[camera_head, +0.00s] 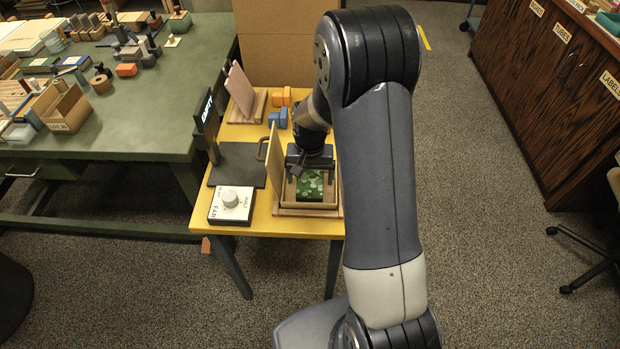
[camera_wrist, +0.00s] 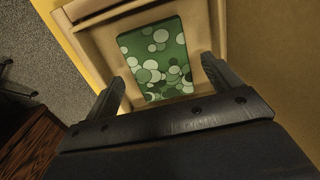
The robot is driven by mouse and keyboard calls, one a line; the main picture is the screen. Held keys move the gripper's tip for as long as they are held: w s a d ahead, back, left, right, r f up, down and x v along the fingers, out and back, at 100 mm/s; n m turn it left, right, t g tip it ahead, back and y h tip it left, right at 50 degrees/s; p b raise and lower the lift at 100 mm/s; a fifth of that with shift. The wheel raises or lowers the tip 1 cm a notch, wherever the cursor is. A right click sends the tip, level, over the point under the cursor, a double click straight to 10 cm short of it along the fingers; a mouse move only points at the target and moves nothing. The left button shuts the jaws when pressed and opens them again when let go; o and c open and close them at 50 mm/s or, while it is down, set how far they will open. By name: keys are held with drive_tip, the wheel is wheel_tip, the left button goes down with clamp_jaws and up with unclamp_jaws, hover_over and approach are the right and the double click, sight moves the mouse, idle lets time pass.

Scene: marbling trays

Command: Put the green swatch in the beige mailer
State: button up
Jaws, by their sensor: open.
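The green swatch (camera_head: 310,186) has pale round spots and lies inside the beige mailer (camera_head: 280,205), an open box with its lid standing up at the left. In the wrist view the swatch (camera_wrist: 157,62) lies flat on the mailer's floor, within the mailer's walls (camera_wrist: 97,10). My gripper (camera_head: 308,172) is over the mailer. In the wrist view my gripper (camera_wrist: 170,85) is open, with one finger on each side of the swatch's near end. No grip on the swatch shows. My arm and gripper hide part of the mailer in the head view.
A yellow table (camera_head: 262,222) bears the mailer, a white box with a knob (camera_head: 231,205), a dark mat (camera_head: 238,163), blue blocks (camera_head: 277,118) and an upright pink board (camera_head: 240,88). A crowded green table (camera_head: 120,135) stands at left.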

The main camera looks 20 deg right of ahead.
sight(310, 183)
wheel_tip(310, 183, up, 11)
drive_tip(key=shift+f, duration=0.15)
drive_tip(key=shift+c, duration=0.5)
idle(0.7)
